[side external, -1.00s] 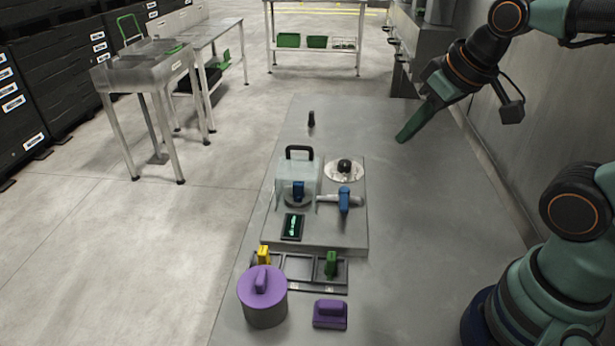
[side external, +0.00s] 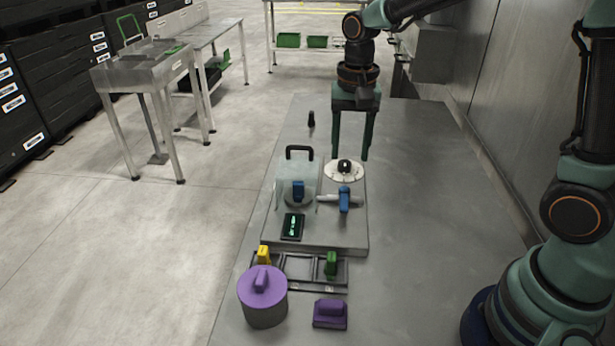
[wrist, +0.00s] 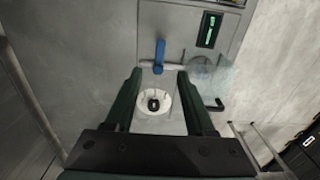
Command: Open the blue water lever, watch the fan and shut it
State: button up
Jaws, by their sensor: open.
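The blue water lever (side external: 344,200) sits on a pale pipe on the raised grey panel, and its handle points across the pipe. It also shows in the wrist view (wrist: 159,55). Behind it is a round white disc (side external: 333,175) with a black hub, also in the wrist view (wrist: 144,101). I cannot tell for sure whether this is the fan or whether it turns. My gripper (side external: 350,157) is open and empty, fingers down, above the far side of the disc. In the wrist view its fingers (wrist: 160,73) frame the disc, with the lever beyond.
A lit display (side external: 292,226), a purple-lidded pot (side external: 265,310), a purple block (side external: 330,314) and yellow and green pieces lie nearer. The table's right side is clear.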

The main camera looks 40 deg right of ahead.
aim_at(344, 204)
notch_tip(344, 204, down, 12)
jog(key=shift+w+f, duration=0.1)
jog(key=shift+f, duration=0.1)
dwell(0.4)
grip_shut()
